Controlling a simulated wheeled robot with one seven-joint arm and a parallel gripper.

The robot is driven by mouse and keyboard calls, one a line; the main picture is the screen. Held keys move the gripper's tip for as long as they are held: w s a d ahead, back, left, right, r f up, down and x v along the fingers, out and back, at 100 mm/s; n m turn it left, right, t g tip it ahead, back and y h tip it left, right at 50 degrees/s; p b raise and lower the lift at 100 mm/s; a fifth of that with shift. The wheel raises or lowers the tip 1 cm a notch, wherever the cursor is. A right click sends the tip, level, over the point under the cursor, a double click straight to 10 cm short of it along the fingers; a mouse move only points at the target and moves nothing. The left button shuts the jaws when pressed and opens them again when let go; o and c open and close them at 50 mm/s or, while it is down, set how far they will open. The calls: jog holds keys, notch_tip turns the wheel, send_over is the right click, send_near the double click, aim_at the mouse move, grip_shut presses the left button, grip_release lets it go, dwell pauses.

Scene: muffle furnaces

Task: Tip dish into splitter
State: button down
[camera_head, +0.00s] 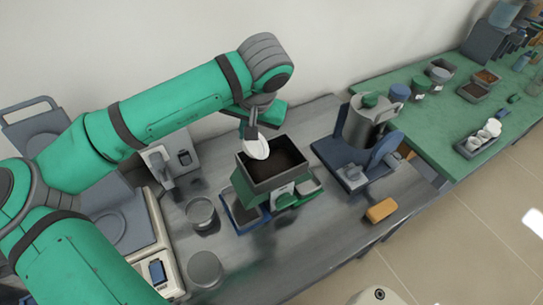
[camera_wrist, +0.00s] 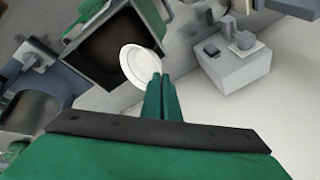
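The splitter (camera_head: 246,188) is a green box with a dark open hopper on top, standing on the grey bench. Its hopper rim also shows in the wrist view (camera_wrist: 73,57). A white dish (camera_head: 257,150) is tilted steeply at the back left edge of the hopper opening. In the wrist view the dish (camera_wrist: 135,66) looks empty and overlaps the hopper's side. My gripper (camera_wrist: 157,84) is shut on the dish's rim, its green fingers close together. In the head view my gripper (camera_head: 250,131) is just above the dish. The hopper inside is dark brown; I cannot tell its contents.
Two round grey containers (camera_head: 201,213) stand left of the splitter. A metal machine with a cylindrical vessel (camera_head: 362,128) stands to the right, with a yellow block (camera_head: 381,210) in front. A green bench (camera_head: 430,125) with trays and jars lies beyond. A grey box device (camera_wrist: 233,66) sits behind.

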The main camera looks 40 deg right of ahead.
dwell(0.3)
jog(key=shift+w+a+f+n+g+h, duration=0.15)
jog(key=shift+w+a+f+g+h, duration=0.3)
jog(key=shift+g+h, duration=0.3)
jog(key=shift+w+a+f+n+g+h, duration=0.15)
jog(key=shift+w+a+f+g+h, duration=0.3)
jog(key=shift+g+h, duration=0.25)
jog(key=shift+w+a+f+n+g+h, duration=0.15)
jog(key=shift+w+a+f+g+h, duration=0.1)
jog(key=shift+f+g+h, duration=0.5)
jog(key=shift+w+a+f+n+g+h, duration=0.15)
jog(key=shift+a+f+g+h, duration=0.2)
jog(key=shift+h, duration=0.55)
jog(key=shift+d, duration=0.1)
jog(key=shift+f+g, duration=0.25)
jog(key=shift+r, duration=0.1)
